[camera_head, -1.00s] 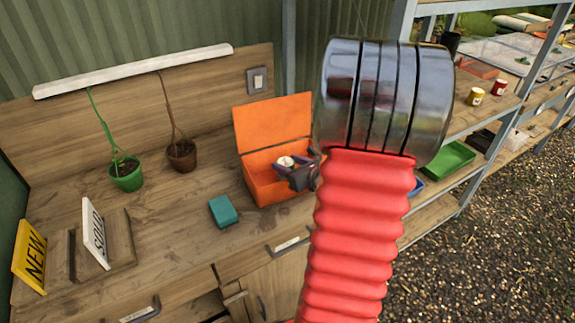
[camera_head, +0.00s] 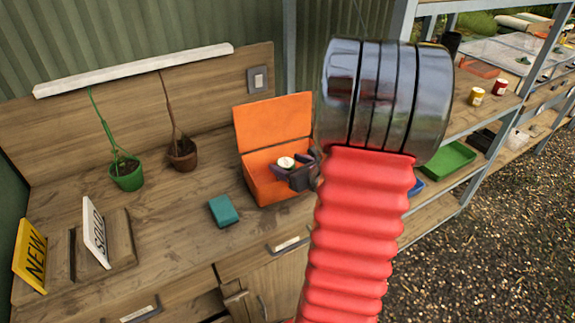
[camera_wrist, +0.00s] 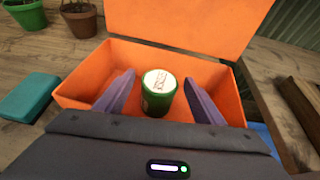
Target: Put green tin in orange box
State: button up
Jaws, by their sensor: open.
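The green tin (camera_wrist: 158,92), with a white top, is inside the open orange box (camera_wrist: 75,87) in the wrist view. My gripper (camera_wrist: 160,88) is open, with one purple-grey finger on each side of the tin and gaps visible between. In the head view the orange box (camera_head: 262,186) stands on the bench with its lid raised. The tin's pale top (camera_head: 286,162) shows there beside my gripper (camera_head: 300,170), which reaches into the box.
A teal block (camera_head: 223,210) lies left of the box. A green pot (camera_head: 126,175) and a brown pot (camera_head: 182,155) with plants stand behind it. Shelving with a red tin (camera_head: 500,87) and a yellow tin (camera_head: 476,97) is to the right.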

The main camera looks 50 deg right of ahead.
jog(key=v, duration=1.2)
dwell(0.8)
jog(key=shift+a, duration=0.1)
jog(key=w+a+r+n+g+y, duration=0.1)
jog(key=w+a+n+g+y, duration=0.2)
jog(key=a+n, duration=0.75)
jog(key=w+a+n+g+y, duration=0.25)
jog(key=a+n+y, duration=0.3)
jog(key=a, duration=0.95)
jog(key=s+a+r+n+g+h, duration=0.1)
jog(key=s+a+r+n+h, duration=0.1)
jog(key=n, duration=0.9)
jog(key=s+a+r+n+g+h, duration=0.1)
jog(key=s+a+r+n+h, duration=0.2)
jog(key=n, duration=0.8)
jog(key=s+a+r, duration=0.2)
jog(key=a, duration=0.2)
jog(key=shift+n, duration=0.4)
